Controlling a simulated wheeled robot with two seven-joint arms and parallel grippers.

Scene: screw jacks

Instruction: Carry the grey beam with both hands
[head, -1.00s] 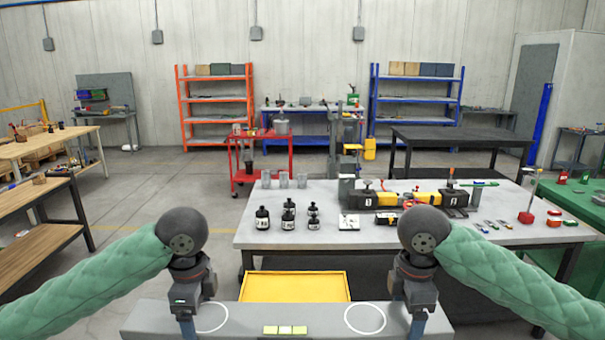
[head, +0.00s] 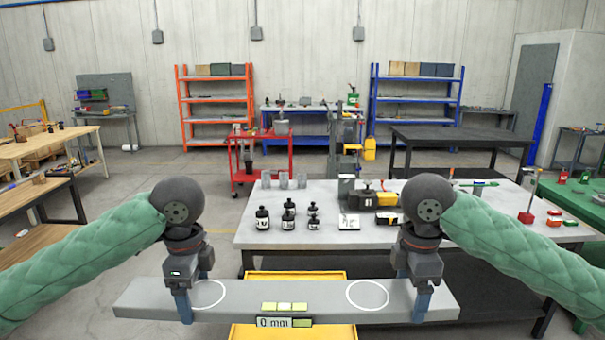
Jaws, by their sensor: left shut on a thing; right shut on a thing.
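The grey beam (head: 330,300) lies across the bottom of the head view, about level. It has two white circles on its top, and small yellow-green marks and a "0 mm" label near its middle. My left gripper (head: 184,305) is shut on the beam near its left end. My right gripper (head: 422,305) is shut on it near its right end. Both wrists come down from above. A yellow tray or surface (head: 290,333) shows below and behind the beam, partly hidden by it.
A wooden bench (head: 35,210) is at left, a green table (head: 585,210) at right.

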